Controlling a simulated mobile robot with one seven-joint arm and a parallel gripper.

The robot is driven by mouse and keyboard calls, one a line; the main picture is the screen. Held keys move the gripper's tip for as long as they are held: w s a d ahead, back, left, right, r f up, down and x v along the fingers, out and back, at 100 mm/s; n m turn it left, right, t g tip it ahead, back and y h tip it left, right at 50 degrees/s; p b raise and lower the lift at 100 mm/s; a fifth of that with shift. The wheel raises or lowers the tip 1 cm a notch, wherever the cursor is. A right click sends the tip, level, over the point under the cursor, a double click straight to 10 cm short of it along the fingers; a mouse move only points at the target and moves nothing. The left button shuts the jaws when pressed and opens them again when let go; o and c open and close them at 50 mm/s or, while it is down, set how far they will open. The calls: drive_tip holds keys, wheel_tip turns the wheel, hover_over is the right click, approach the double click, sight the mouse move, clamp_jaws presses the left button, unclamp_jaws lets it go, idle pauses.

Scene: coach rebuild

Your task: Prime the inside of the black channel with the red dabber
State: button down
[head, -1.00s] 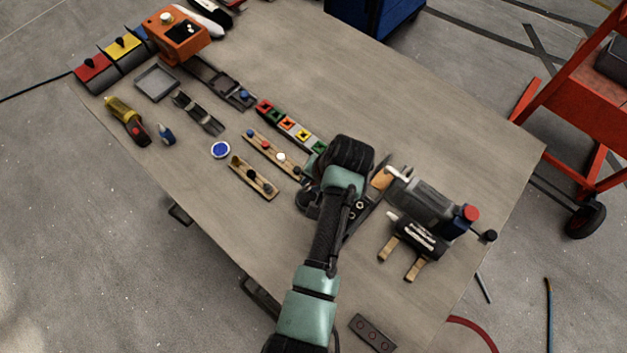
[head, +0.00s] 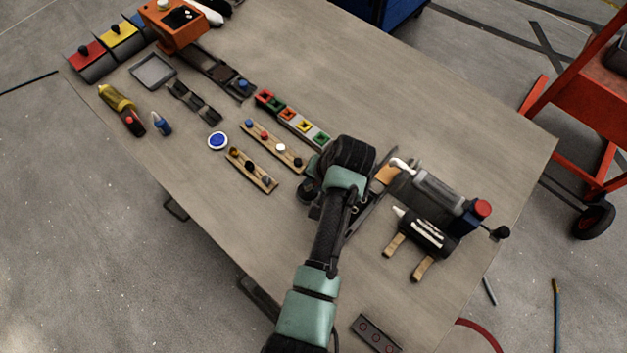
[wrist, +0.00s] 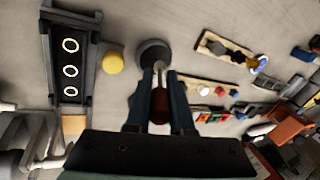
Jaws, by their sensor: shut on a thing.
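My gripper (wrist: 160,88) is shut on the red dabber (wrist: 159,106), seen between its two fingers in the wrist view. The dabber's pale tip end points to a round dark pot (wrist: 153,50) just beyond the fingertips; I cannot tell whether they touch. The black channel (wrist: 70,86) lies to the left in the wrist view, with several pale rings along its inside. In the head view the channel (head: 368,212) is partly hidden by my arm, which also hides the fingers and the dabber.
A yellow round piece (wrist: 113,62) sits between channel and pot. A wooden rack with coloured knobs (head: 272,146) and a strip of coloured squares (head: 292,118) lie left of my arm. A clamp-like tool (head: 438,190) and a black cylinder on wooden supports (head: 425,234) stand right.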

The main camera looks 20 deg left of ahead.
drive_tip(key=shift+f+b, duration=0.3)
drive_tip(key=shift+f, duration=0.4)
idle(1.7)
wheel_tip(320, 180, up, 7)
drive_tip(key=p, duration=0.7)
drive_tip(key=shift+r, duration=0.15)
idle(0.8)
